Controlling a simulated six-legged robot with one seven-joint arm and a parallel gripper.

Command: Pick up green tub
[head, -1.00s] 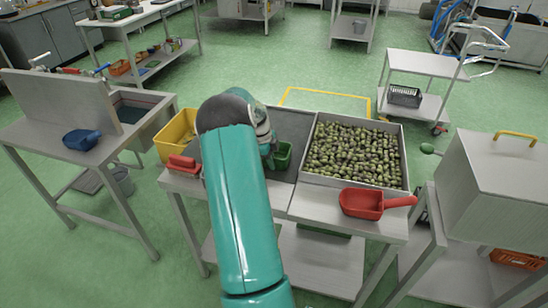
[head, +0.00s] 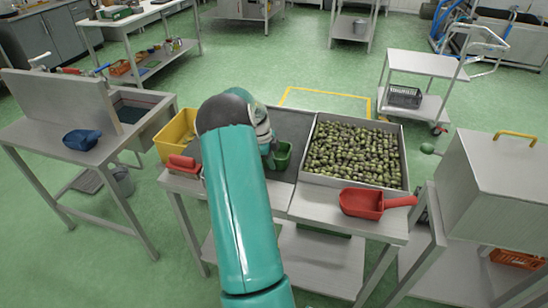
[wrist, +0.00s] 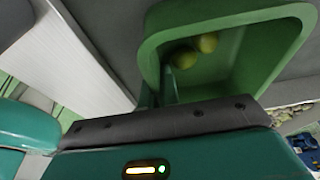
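The green tub (head: 283,155) stands at the grey work surface just left of the olive tray, partly hidden by my arm. In the wrist view the tub (wrist: 232,50) is close and seen from above, with two yellow-green olives (wrist: 196,50) inside. My gripper (wrist: 160,88) is at the tub's near left wall, with finger parts on both sides of it, and looks shut on that wall. In the head view the fingertips are hidden behind my arm. Whether the tub touches the surface cannot be told.
A tray of olives (head: 354,150) is close on the right, with a red scoop (head: 362,203) in front. A yellow bin (head: 177,134) and a red object (head: 182,163) are left of my arm. A steel box (head: 500,175) stands far right.

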